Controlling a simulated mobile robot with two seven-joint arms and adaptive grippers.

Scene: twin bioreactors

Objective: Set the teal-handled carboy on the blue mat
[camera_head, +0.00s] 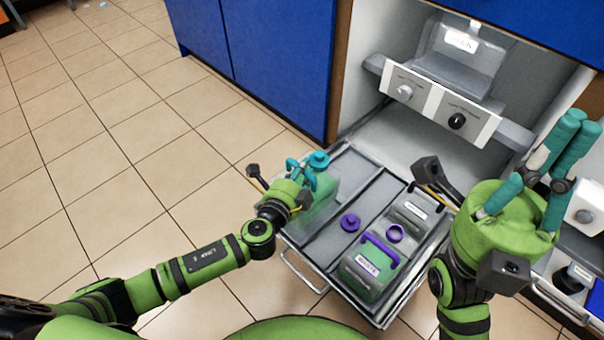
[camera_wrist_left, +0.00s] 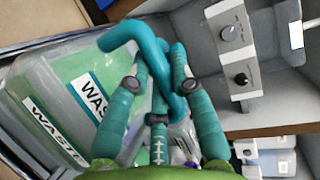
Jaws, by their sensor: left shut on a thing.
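The teal-handled carboy (camera_head: 322,199) is a clear container with green liquid and a teal cap, at the left side of the pulled-out tray (camera_head: 372,196). In the left wrist view the carboy (camera_wrist_left: 62,112) shows its WASTE labels. My left gripper (camera_head: 303,182) is shut on its teal handle (camera_wrist_left: 135,36). I cannot tell whether the carboy's base touches the tray. My right gripper (camera_head: 545,165) is open and empty, fingers pointing up, at the right.
A purple-handled carboy (camera_head: 368,272), a purple cap (camera_head: 350,222) and a grey container (camera_head: 411,212) are on the tray's right side. A panel with two knobs (camera_head: 431,106) is above the tray. Blue cabinets (camera_head: 270,60) stand behind. The tiled floor (camera_head: 110,150) at left is clear.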

